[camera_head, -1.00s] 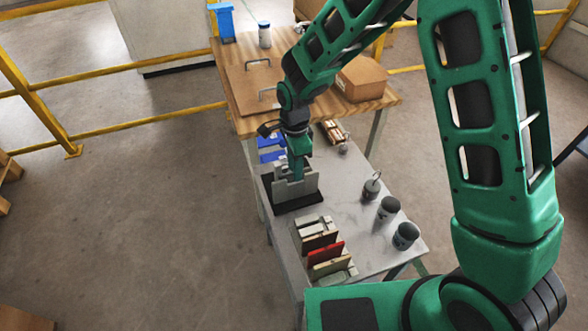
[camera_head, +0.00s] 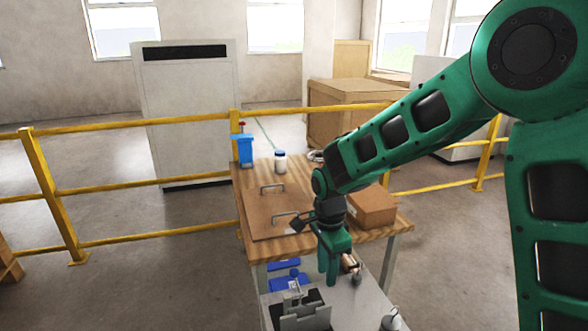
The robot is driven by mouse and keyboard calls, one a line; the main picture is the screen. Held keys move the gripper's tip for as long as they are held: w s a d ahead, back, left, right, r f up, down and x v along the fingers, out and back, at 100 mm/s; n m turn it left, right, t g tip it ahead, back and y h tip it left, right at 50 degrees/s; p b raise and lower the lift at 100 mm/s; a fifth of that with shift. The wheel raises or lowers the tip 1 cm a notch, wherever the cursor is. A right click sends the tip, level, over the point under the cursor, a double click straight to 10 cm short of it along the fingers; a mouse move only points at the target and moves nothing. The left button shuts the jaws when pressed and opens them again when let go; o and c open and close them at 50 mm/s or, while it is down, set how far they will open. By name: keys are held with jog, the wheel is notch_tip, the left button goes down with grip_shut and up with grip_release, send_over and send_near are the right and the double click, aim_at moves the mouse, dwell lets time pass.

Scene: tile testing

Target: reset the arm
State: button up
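My green arm reaches in from the right. My gripper (camera_head: 330,278) hangs pointing down above the grey table (camera_head: 352,306), near the front edge of the wooden table. Its fingers look close together, but they are too small to tell whether they are open or shut. I see nothing clearly held. Below and to the left of it, a grey tile-like plate (camera_head: 305,318) stands upright in a dark holder (camera_head: 270,312), cut off by the bottom edge. The gripper appears apart from the plate.
The wooden table (camera_head: 385,232) bears a brown board with handles (camera_head: 262,212), a cardboard box (camera_head: 371,206), a white jar (camera_head: 281,163) and a blue item (camera_head: 245,150). Blue bins (camera_head: 284,275) lie at the grey table's left. Yellow railings (camera_head: 150,183) run behind.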

jog(key=s+d+r+n, duration=0.1)
jog(key=s+d+r, duration=0.2)
jog(key=d, duration=0.4)
jog(key=s+d+r+n, duration=0.1)
jog(key=s+d+r, duration=0.2)
jog(key=d, duration=0.4)
jog(key=s+d+r+n, duration=0.1)
jog(key=s+d+r, duration=0.2)
jog(key=d, duration=0.5)
jog(key=s+d+n, duration=0.2)
jog(key=s+d, duration=0.3)
jog(key=s, duration=0.4)
jog(key=s+d+r+n, duration=0.1)
jog(key=s+d, duration=0.4)
jog(key=s, duration=0.5)
jog(key=shift+s+r+n, duration=0.25)
jog(key=shift+s+n, duration=0.05)
jog(key=shift+n, duration=0.5)
